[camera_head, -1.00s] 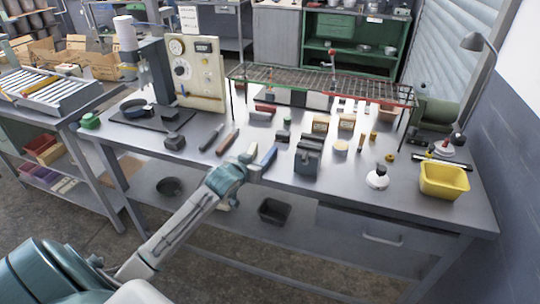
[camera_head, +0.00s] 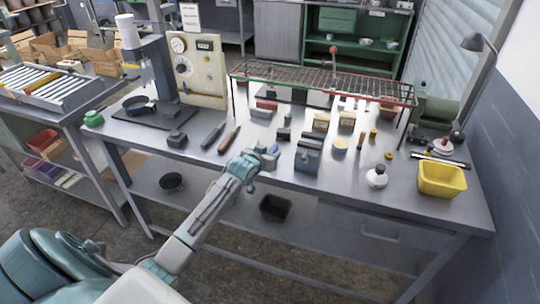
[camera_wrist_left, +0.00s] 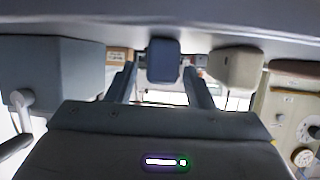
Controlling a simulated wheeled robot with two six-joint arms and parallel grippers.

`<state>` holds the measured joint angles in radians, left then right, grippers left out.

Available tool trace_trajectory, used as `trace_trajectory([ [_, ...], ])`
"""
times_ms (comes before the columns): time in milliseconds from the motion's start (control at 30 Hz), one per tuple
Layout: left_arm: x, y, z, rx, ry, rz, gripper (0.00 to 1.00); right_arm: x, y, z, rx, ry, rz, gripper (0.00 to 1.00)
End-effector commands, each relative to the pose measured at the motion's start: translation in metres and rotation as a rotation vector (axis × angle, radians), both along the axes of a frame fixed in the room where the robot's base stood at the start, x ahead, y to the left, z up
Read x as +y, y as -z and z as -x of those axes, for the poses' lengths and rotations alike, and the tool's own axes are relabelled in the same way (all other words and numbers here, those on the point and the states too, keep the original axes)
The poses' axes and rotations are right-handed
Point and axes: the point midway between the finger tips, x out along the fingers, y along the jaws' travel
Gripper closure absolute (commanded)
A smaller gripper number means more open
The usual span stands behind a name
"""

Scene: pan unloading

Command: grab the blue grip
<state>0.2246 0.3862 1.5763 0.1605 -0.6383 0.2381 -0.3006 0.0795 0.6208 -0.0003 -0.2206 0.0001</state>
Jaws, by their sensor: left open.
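The blue grip (camera_head: 273,149) lies at the front of the grey workbench, mostly hidden behind my left gripper in the head view. In the left wrist view the end of the blue grip (camera_wrist_left: 163,60) shows between the two dark fingers. My left gripper (camera_head: 262,156) is open at the bench's front edge, with a finger on either side of the grip. A gap shows on both sides, so the fingers do not look closed on it. My right gripper is not in view.
A blue-grey box (camera_head: 308,155) stands close right of the grip; it also shows in the wrist view (camera_wrist_left: 50,75). A brown-handled tool (camera_head: 229,139) and a dark one (camera_head: 213,136) lie to the left. A wire rack (camera_head: 320,82) stands behind. A yellow bin (camera_head: 441,181) sits far right.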

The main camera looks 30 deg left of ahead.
Motion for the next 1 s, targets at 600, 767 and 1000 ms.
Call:
trace_trajectory([
  [600,0.0,-0.002,0.0,-0.001,0.0,0.0,1.0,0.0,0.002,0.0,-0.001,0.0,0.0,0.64],
  [767,0.0,-0.014,0.0,-0.003,0.0,-0.001,1.0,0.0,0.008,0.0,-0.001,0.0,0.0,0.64],
  [1000,-0.009,-0.034,0.019,0.0,0.003,-0.001,1.0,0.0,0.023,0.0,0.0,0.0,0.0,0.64],
])
